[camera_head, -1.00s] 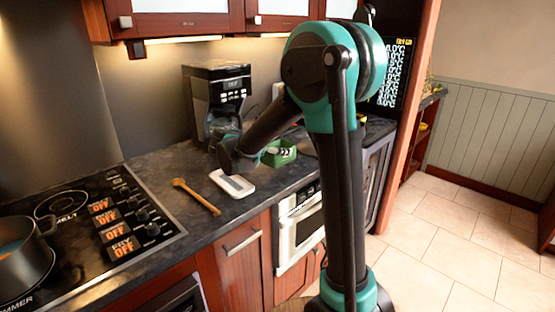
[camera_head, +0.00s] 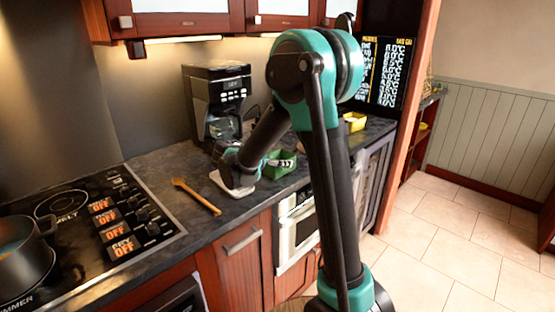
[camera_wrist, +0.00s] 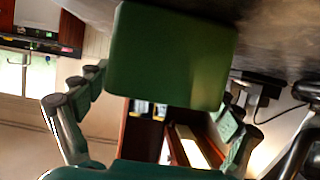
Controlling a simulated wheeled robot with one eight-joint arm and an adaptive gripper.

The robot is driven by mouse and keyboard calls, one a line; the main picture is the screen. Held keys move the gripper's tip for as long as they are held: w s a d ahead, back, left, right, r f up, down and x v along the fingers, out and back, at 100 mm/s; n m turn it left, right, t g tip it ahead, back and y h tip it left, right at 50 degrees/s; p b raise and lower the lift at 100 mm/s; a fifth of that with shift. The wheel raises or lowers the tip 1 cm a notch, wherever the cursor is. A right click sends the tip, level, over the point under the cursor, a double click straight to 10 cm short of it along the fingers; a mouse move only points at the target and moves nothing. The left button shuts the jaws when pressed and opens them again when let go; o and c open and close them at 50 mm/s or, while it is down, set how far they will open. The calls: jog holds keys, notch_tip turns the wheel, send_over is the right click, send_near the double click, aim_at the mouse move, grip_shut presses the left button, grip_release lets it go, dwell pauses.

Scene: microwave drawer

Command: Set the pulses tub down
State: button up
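The green tub (camera_head: 283,164), which I take as the pulses tub, is over the counter, to the right of my wrist. It has pale lettering on its side, too small to read. In the wrist view the tub (camera_wrist: 170,55) is a plain green block filling the upper middle. My gripper (camera_wrist: 165,90) has one finger on each side of it, close to its edges, and seems closed on it. My gripper (camera_head: 264,163) reaches toward the right from the wrist. Whether the tub's base touches the counter cannot be told.
A white flat device (camera_head: 217,181) lies partly hidden under my wrist. A wooden spoon (camera_head: 196,196) lies left of it. A coffee machine (camera_head: 218,100) stands behind, and a yellow container (camera_head: 355,121) sits farther right. The hob (camera_head: 80,225) with a pot is at left.

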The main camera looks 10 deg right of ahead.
jog(key=v, duration=1.1)
jog(key=shift+a, duration=0.1)
jog(key=shift+s+a+r, duration=0.15)
jog(key=shift+s+a, duration=0.15)
dwell(1.1)
